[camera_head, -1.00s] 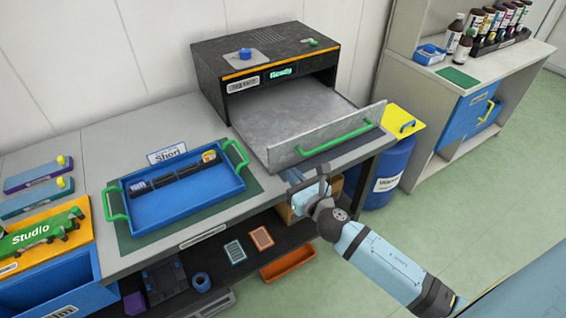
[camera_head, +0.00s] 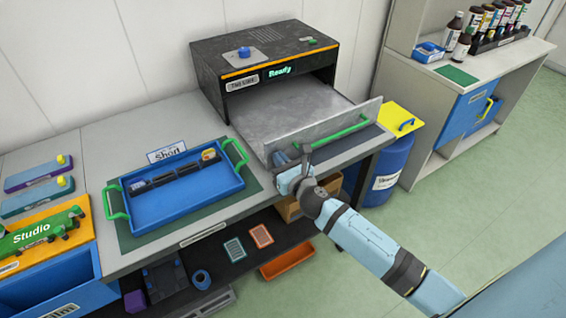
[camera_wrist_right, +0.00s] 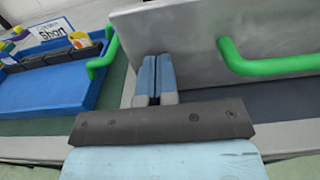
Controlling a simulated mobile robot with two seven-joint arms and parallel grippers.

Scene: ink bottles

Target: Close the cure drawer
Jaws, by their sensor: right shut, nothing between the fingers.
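The cure drawer (camera_head: 289,114) is a grey metal tray with an upright front panel and a green handle (camera_head: 341,132). It stands out from the black cure unit (camera_head: 262,52), whose display reads "Ready". My right gripper (camera_head: 292,156) is shut and empty, at the left part of the drawer's front panel. In the right wrist view, the closed fingertips (camera_wrist_right: 154,62) point at the panel (camera_wrist_right: 195,45), left of the green handle (camera_wrist_right: 270,66). They look touching or very near it; I cannot tell which. My left gripper is not in view.
A blue tray (camera_head: 222,184) with green handles holds a dark tool on the counter left of the drawer. A blue waste drum (camera_head: 388,172) with a yellow lid stands to the right. Below are a dark shelf and an orange bin (camera_head: 287,262).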

